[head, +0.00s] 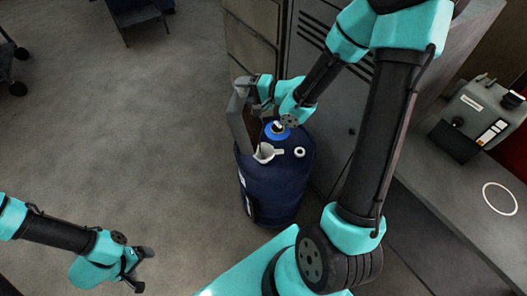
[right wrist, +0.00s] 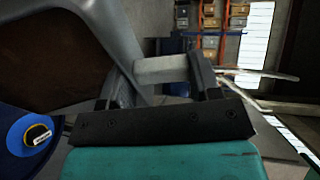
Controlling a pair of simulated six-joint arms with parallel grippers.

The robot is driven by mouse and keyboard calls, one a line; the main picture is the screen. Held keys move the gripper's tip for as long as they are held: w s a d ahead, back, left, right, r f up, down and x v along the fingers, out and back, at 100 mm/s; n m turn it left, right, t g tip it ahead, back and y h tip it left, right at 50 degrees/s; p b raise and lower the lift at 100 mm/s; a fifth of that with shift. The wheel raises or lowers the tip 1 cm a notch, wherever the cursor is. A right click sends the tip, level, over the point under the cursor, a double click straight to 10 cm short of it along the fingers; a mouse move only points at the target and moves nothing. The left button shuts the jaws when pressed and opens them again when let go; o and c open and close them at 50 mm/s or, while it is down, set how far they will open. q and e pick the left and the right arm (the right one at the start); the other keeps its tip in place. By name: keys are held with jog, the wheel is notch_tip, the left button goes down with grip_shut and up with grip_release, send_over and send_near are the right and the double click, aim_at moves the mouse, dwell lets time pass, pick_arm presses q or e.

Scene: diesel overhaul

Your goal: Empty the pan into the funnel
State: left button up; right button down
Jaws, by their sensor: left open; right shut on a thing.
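My right gripper (head: 252,86) is shut on the handle of the grey pan (head: 238,118). The pan is tilted steeply on edge above the left side of the drum, its lower end close to the pale funnel (head: 265,153). The funnel stands on top of the dark blue drum (head: 276,190). In the right wrist view the pan (right wrist: 125,40) shows a grey rim and a dark brown surface; I cannot tell whether that is liquid. Whether anything is flowing is not visible. My left gripper (head: 143,269) is open and empty over the floor at lower left.
A blue ring with a dark centre (head: 277,130) and a small white ring (head: 299,152) are on the drum top. A grey cabinet (head: 330,120) stands close behind the drum. A workbench (head: 465,200) with a grey machine (head: 482,112) is at right.

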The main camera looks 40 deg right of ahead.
jog(key=shift+s+d+r+t, duration=0.1)
jog(key=shift+s+d+t, duration=0.2)
jog(key=shift+s+d, duration=0.2)
jog(key=shift+s+d, duration=0.1)
dwell(0.3)
jog(key=shift+s+d+t+y, duration=0.3)
jog(key=shift+s+d+y, duration=0.1)
jog(key=shift+s+d, duration=0.1)
dwell(0.3)
jog(key=shift+s+d+r+t+y, duration=0.1)
jog(key=shift+s+d+t+y, duration=0.25)
jog(key=shift+s+d, duration=0.2)
dwell(0.4)
jog(key=shift+s+d+t, duration=0.35)
jog(key=shift+s+d, duration=0.15)
jog(key=shift+s, duration=0.1)
jog(key=shift+s+d, duration=0.1)
jog(key=shift+d, duration=0.05)
